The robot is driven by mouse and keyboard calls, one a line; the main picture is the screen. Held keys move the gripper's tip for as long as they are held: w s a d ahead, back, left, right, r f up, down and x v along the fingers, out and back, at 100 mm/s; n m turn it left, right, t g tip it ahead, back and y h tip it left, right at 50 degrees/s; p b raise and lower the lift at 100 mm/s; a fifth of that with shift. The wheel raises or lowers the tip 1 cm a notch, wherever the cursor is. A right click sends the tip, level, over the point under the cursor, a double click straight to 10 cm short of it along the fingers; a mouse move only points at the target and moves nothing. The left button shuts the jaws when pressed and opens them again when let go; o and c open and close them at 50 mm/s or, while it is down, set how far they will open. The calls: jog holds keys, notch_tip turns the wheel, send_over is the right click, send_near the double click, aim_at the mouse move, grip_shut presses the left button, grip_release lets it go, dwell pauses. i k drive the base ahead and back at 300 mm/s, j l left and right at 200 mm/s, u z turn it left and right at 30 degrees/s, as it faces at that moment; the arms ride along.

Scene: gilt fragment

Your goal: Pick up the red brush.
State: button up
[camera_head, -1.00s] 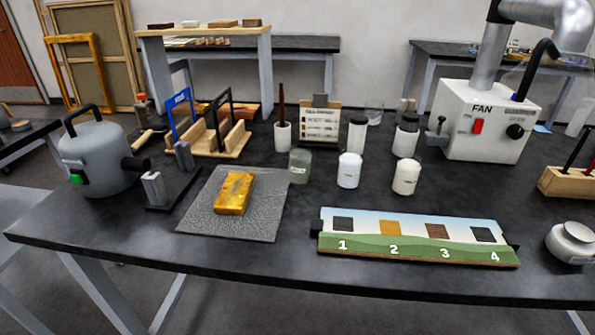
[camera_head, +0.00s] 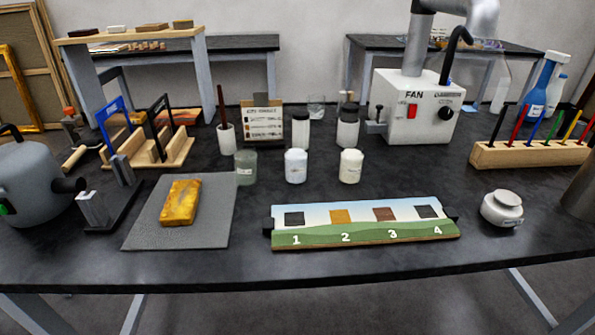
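The red brush (camera_head: 518,124) stands tilted in a wooden holder (camera_head: 530,154) at the right of the black table. Its red handle points up; its lower end is hidden in the holder. A black handle (camera_head: 497,124) stands to its left and a blue handle (camera_head: 536,124) to its right. Green (camera_head: 554,126) and yellow (camera_head: 571,124) handles follow further right. Another reddish handle (camera_head: 588,128) shows near the right edge. My gripper is not in view.
A white fan box (camera_head: 415,105) with a metal duct stands left of the holder. A squat white jar (camera_head: 502,209) sits in front of it. A dark grey cylinder (camera_head: 581,190) stands at the right edge. A numbered panel (camera_head: 360,232) lies near the front edge. Bare tabletop shows between fan and panel.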

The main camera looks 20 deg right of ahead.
aim_at(519, 121)
jog(key=l+z, duration=0.1)
jog(key=z, duration=0.25)
jog(key=i+l+z, duration=0.1)
jog(key=z, duration=0.55)
jog(key=u, duration=0.1)
